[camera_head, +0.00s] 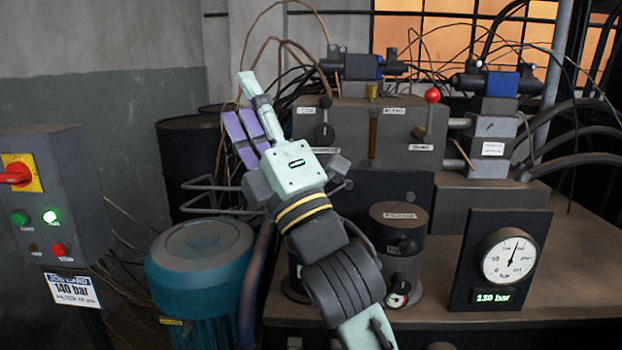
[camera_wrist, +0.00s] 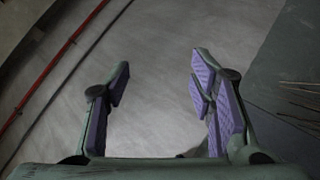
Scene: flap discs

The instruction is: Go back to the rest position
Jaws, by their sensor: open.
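My gripper (camera_head: 247,113) is raised in the middle of the head view, in front of the hydraulic unit, with its fingers pointing up and to the left. In the wrist view my gripper (camera_wrist: 158,85) has its two purple-padded fingers wide apart. Nothing is between them; only bare grey floor shows beyond. My arm comes up from the bottom of the head view and hides part of the machine behind it.
A control box (camera_head: 45,200) with a red knob stands at left, a 140 bar card (camera_head: 72,290) below. A teal motor (camera_head: 200,265) stands beside my arm. A gauge panel (camera_head: 500,258) reading 130 bar and a red-knobbed lever (camera_head: 432,96) are at right. A red line (camera_wrist: 60,60) crosses the floor.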

